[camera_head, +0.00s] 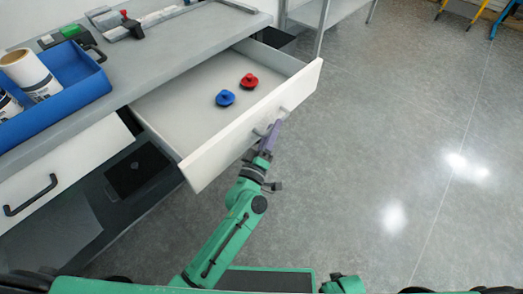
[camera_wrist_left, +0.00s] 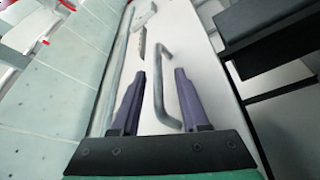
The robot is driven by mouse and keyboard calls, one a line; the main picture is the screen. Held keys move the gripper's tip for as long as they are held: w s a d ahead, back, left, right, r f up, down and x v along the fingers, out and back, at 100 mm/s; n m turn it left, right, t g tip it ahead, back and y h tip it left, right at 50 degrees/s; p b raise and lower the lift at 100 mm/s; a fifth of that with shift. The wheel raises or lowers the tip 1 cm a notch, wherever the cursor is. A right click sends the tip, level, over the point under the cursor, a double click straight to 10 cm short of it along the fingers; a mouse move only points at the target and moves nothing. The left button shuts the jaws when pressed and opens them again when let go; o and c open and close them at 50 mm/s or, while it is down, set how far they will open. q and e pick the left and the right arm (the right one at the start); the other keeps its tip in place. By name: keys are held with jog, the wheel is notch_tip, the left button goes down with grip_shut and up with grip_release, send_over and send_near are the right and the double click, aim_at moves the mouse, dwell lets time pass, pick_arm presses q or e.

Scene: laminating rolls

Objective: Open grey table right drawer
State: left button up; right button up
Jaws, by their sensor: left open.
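The grey table's right drawer (camera_head: 205,103) is pulled well out in the head view, its white front (camera_head: 255,125) facing my side. Its bar handle (camera_head: 284,109) is partly hidden by my left gripper (camera_head: 271,133). My right gripper is not in view.
A red knob-like piece (camera_head: 249,81) and a blue one (camera_head: 225,98) lie in the drawer. The grey tabletop (camera_head: 160,75) carries a blue tray (camera_head: 88,87) with rolls. A closed drawer with a black handle (camera_head: 31,196) is at left.

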pick_arm(q)
jog(key=v, duration=1.2)
jog(key=shift+s, duration=0.4)
jog(key=shift+f, duration=0.1)
